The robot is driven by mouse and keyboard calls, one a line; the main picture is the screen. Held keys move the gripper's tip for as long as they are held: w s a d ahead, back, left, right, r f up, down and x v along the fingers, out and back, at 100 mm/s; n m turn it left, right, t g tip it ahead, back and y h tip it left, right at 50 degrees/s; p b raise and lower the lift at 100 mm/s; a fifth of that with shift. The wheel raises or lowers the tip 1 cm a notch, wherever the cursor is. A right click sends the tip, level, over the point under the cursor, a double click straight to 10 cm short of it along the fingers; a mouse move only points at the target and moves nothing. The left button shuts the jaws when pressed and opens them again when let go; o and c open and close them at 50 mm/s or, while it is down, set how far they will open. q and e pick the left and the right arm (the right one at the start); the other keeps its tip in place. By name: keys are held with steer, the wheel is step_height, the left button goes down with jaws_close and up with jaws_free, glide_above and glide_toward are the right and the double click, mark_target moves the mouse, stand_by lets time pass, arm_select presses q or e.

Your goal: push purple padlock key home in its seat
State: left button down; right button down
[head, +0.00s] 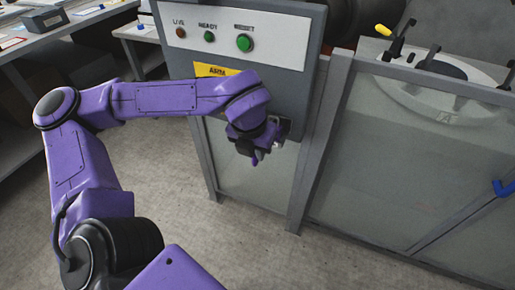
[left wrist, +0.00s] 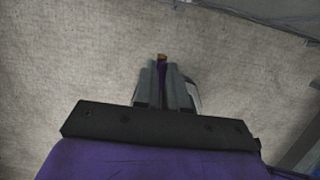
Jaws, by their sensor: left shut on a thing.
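My left gripper (head: 256,157) hangs in front of the lower part of the grey control box, its fingers pointing down. In the left wrist view the two grey fingers (left wrist: 163,82) are shut on a thin purple piece with a brass-coloured end, the purple padlock key (left wrist: 162,70). The key's end sticks out just past the fingertips, with bare floor behind it. I cannot make out the key's seat; the gripper and wrist cover part of the box's lower edge. My right gripper is in neither view.
The control box (head: 310,60) carries a lamp, green buttons and a yellow label (head: 212,70). Below and right of it stands a clear-panelled guard fence (head: 302,150). Behind the fence lies a pale round mould (head: 440,95). Workbenches stand at left; the floor (head: 190,225) is clear.

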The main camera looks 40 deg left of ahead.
arm_select(q)
steer(key=shift+w+a, duration=0.25)
steer(key=shift+w, duration=0.7)
steer(key=shift+w+a, duration=0.2)
steer(key=shift+w, duration=0.75)
steer(key=shift+w+a, duration=0.25)
steer(key=shift+w, duration=0.7)
steer(key=shift+p, duration=0.35)
steer(key=shift+w+a, duration=0.15)
steer(key=shift+w, duration=0.65)
steer(key=c, duration=1.1)
jaws_free()
steer(key=p+v, duration=0.1)
steer(key=v, duration=0.9)
steer(key=shift+r, duration=0.25)
steer(key=shift+a, duration=0.1)
